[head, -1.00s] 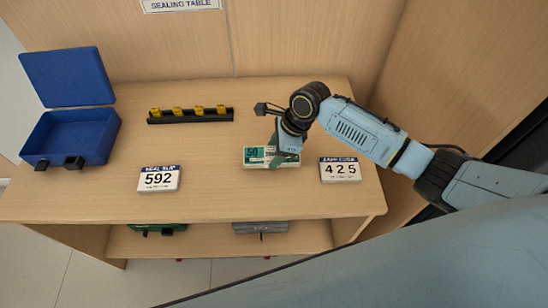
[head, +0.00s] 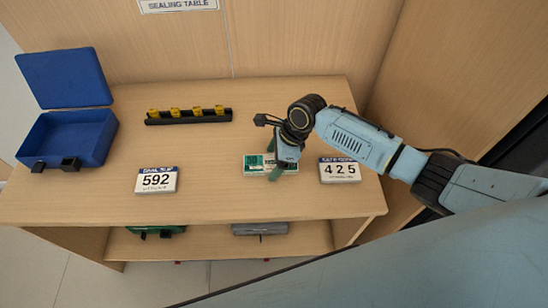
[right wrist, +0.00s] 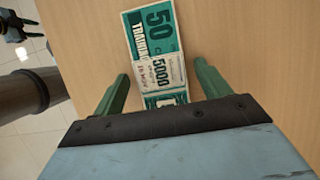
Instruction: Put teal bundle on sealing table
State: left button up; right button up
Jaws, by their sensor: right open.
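The teal bundle (head: 256,164) lies flat on the sealing table (head: 220,205), near the middle right of its top. It has a white band and printed figures, and it also shows in the right wrist view (right wrist: 155,45). My right gripper (head: 272,164) is above and at the bundle, partly hiding it in the head view. In the right wrist view its two green fingers (right wrist: 160,85) stand apart, one on each side of the bundle's near end, with gaps to it.
Number cards 592 (head: 156,181) and 425 (head: 340,170) lie either side of the bundle. A black rack with yellow pieces (head: 188,116) and an open blue box (head: 68,137) stand further left. A green item (head: 156,231) and a grey item (head: 260,228) sit on the lower shelf.

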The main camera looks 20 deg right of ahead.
jog(key=shift+r, duration=0.1)
jog(key=p+v, duration=0.2)
jog(key=v, duration=1)
jog(key=shift+p, duration=0.35)
